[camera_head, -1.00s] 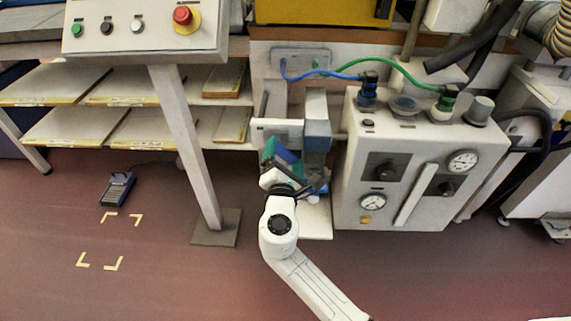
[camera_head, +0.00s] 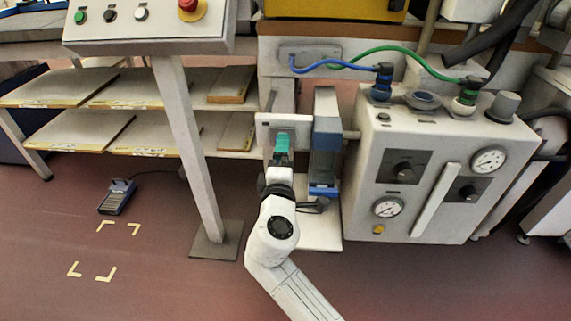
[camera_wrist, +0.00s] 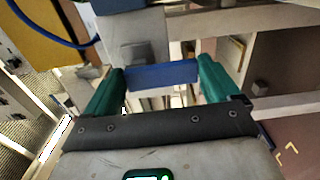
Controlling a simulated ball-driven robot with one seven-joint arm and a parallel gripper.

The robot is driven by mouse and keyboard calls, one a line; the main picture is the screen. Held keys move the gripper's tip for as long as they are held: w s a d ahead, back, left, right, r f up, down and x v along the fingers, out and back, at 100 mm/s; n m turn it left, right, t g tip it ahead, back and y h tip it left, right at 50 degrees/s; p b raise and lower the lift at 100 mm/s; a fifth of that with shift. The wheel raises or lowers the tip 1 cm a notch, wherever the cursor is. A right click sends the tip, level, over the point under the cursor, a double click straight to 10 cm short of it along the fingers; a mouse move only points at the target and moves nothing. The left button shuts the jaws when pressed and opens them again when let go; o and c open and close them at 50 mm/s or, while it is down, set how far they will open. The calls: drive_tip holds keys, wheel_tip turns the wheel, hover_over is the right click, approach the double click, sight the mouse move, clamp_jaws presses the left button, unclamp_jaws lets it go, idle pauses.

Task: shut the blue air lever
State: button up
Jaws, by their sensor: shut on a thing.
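The blue air lever (camera_wrist: 162,75) shows in the wrist view as a short blue bar in front of a grey block (camera_wrist: 135,50). It spans the gap between the two green fingers of my gripper (camera_wrist: 160,83), which is shut on it with one finger at each end. In the head view my gripper (camera_head: 282,143) is upright in front of a pale plate (camera_head: 266,128), left of a grey upright unit (camera_head: 325,150). The lever is hidden there behind the fingers and wrist.
A white cabinet with gauges (camera_head: 425,160) stands close on the right, with blue and green hoses above it. A slanted post (camera_head: 188,150) under the button panel (camera_head: 150,28) stands left of my arm. Shelves (camera_head: 75,135) are behind. The floor at left is open around a handheld device (camera_head: 117,196).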

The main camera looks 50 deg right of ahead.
drive_tip(key=shift+f+m, duration=0.1)
drive_tip(key=shift+m, duration=0.2)
drive_tip(key=o, duration=1.2)
drive_tip(key=shift+o, duration=0.2)
drive_tip(key=shift+a, duration=0.15)
drive_tip(key=p+v, duration=0.1)
drive_tip(key=v, duration=0.9)
drive_tip(key=shift+s+a+p, duration=0.25)
drive_tip(key=shift+s+p, duration=0.05)
